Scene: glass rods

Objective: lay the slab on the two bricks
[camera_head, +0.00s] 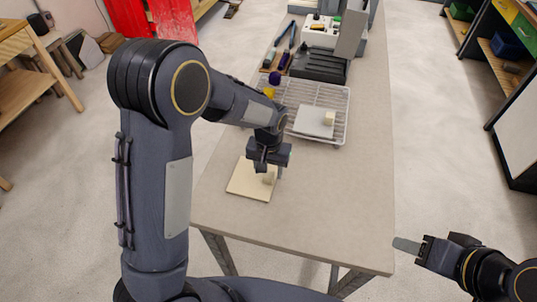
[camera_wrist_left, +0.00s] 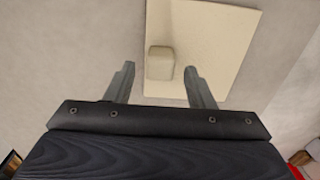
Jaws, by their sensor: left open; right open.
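A cream square slab (camera_head: 246,186) lies flat on the near part of the table, with a small pale block (camera_head: 269,178) on it. A second pale slab (camera_head: 308,122) with a similar small block (camera_head: 329,118) lies on the wire rack. I cannot tell which pieces are the two bricks. My left gripper (camera_head: 269,169) is open above the near slab. In the left wrist view, its fingers point at the block (camera_wrist_left: 160,62), which shows between the tips; contact cannot be told. My right gripper (camera_head: 408,245) is open and empty, off the table's right edge.
The white wire rack (camera_head: 344,108) stands on the table beyond the near slab. Behind it are a dark tray (camera_head: 318,66), a white box (camera_head: 320,32) and small tools. The table's right side (camera_head: 368,180) is clear. Shelves (camera_head: 505,75) stand at the far right.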

